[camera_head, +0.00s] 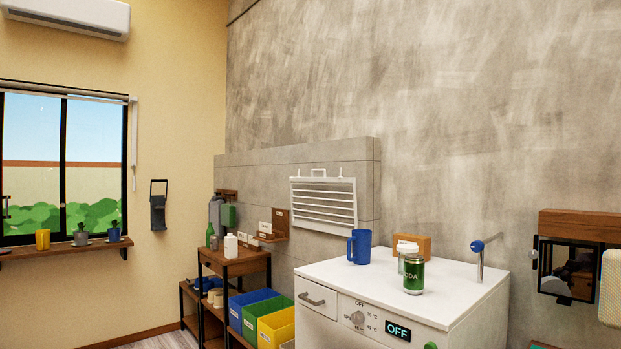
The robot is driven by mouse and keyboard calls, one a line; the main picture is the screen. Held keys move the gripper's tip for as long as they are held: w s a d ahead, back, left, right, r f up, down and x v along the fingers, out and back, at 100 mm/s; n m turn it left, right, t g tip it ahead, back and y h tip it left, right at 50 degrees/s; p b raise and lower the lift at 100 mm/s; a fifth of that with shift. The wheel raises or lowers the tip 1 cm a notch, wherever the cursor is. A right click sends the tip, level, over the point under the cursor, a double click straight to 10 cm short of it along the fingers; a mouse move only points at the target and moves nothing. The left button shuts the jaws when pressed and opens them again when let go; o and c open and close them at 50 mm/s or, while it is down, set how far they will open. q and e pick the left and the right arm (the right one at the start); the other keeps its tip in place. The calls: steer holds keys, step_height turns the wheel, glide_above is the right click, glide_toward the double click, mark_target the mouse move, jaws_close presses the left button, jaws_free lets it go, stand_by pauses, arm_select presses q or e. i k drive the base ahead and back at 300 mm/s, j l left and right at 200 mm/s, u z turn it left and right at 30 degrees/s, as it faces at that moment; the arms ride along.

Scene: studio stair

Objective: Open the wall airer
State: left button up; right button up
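The wall airer (323,205) is a white slatted rack on the grey wall, in the middle of the head view. It lies nearly flat against the wall, with several dark-edged horizontal bars and a small white handle loop (319,172) at its top edge. It hangs behind and to the left of the white washing machine. Neither of my grippers is in view.
The washing machine (440,296) stands in front of the wall, with a blue mug (359,246) and a green soda can (413,276) on top. Left are a wooden shelf unit (236,263) and coloured bins (275,325).

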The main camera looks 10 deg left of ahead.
mark_target(340, 180)
steer(key=j+z, duration=0.1)
steer(key=j, duration=0.75)
steer(key=i+j, duration=0.1)
steer(key=j, duration=0.2)
steer(key=i+j+z, duration=0.1)
steer(key=j, duration=0.15)
steer(key=i+j, duration=0.1)
steer(key=j, duration=0.2)
steer(key=i+j+z, duration=0.2)
steer(key=i+j, duration=0.5)
